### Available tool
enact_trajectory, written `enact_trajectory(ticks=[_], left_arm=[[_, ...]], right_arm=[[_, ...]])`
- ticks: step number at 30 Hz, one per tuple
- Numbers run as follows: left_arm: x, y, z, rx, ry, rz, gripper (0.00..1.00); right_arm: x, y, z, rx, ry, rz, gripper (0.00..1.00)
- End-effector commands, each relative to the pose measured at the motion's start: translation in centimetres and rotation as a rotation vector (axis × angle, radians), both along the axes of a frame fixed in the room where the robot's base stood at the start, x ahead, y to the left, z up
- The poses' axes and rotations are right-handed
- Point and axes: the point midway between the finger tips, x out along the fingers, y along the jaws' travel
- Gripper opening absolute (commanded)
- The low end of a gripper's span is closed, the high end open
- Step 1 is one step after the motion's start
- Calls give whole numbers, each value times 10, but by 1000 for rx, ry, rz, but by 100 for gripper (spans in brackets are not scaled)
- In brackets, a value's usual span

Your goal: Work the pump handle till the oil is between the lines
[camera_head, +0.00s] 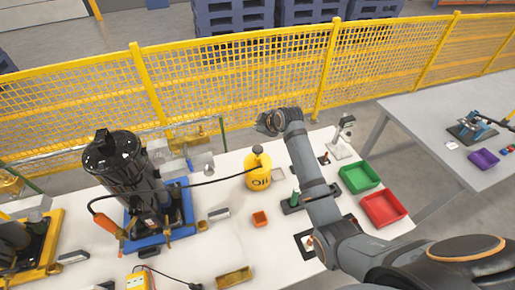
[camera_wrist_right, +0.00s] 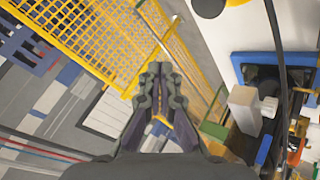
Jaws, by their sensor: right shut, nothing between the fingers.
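The yellow oil can (camera_head: 258,175) marked "Oil" stands on the white table, with a dark knob (camera_head: 257,150) on top that looks like its pump handle. A dark hose (camera_head: 215,181) runs from the can to the black compressor (camera_head: 122,170) on its blue pallet (camera_head: 133,241). My right gripper (camera_head: 264,122) is above and behind the can, beyond the table's back edge, apart from the knob. In the right wrist view its fingers (camera_wrist_right: 161,70) are shut and empty, and the blue pallet (camera_wrist_right: 262,62) shows at right. I cannot make out the oil level or its lines. My left gripper is out of view.
Green (camera_head: 359,178) and red (camera_head: 383,209) trays lie at the table's right. A small orange bin (camera_head: 260,219) is in front of the can. A yellow mesh fence (camera_head: 236,85) runs behind the table. A grey table (camera_head: 420,107) stands at right.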

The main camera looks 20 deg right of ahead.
Motion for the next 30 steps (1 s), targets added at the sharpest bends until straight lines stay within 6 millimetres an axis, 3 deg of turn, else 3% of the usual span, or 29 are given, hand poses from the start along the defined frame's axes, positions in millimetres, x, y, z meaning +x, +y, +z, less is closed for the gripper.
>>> enact_trajectory(ticks=[8,20,30], left_arm=[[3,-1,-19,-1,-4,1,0],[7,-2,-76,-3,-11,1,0],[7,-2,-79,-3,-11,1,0]], right_arm=[[0,0,-18,0,1,-1,0],[-1,0,-72,0,0,-2,0],[0,0,-89,1,1,-2,0]])
